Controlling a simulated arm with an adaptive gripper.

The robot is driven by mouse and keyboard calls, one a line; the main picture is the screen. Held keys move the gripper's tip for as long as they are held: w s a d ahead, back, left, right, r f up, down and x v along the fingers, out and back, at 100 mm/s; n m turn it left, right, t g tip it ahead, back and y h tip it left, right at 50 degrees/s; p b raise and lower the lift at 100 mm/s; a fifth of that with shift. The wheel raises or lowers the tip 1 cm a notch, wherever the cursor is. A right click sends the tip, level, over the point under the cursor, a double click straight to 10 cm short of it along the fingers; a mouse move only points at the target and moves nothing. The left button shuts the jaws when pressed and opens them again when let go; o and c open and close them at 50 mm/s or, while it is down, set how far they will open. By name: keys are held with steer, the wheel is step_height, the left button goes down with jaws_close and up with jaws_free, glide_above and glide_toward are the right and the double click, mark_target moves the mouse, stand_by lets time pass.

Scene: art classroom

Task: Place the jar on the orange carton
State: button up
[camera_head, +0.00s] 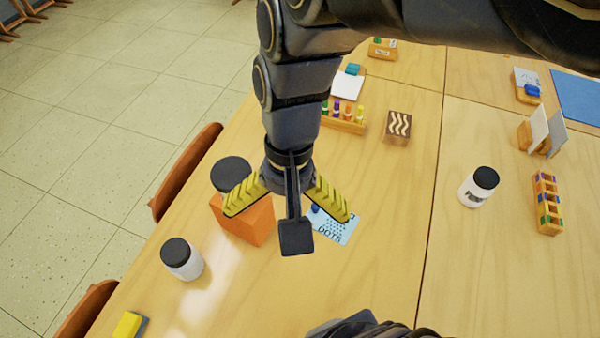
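The orange carton (252,224) stands on the table left of centre. A jar with a black lid (231,172) shows directly above it and appears to stand on its top; my left finger covers most of the jar's body, so the contact is hidden. My gripper (287,214) is open, its two yellow fingers spread wide with nothing between them. Its left finger overlaps the jar and carton in the view; touch cannot be told. Two other white jars with black lids stand upright on the table, one at lower left (190,265) and one at right (474,193).
A light-blue printed card (340,230) lies under my right finger. A rack of colored bottles (343,125), a wave-patterned block (397,127) and a wooden rack (547,203) stand farther off. A yellow block (128,325) lies at lower left. Chairs (187,170) line the left table edge. The front middle is clear.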

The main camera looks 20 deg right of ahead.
steer(key=s+d+n+h, duration=0.1)
steer(key=s+n, duration=0.4)
steer(key=s, duration=0.1)
steer(key=shift+s+d+f, duration=0.2)
steer(key=shift+d+f, duration=0.15)
steer(key=shift+f, duration=0.05)
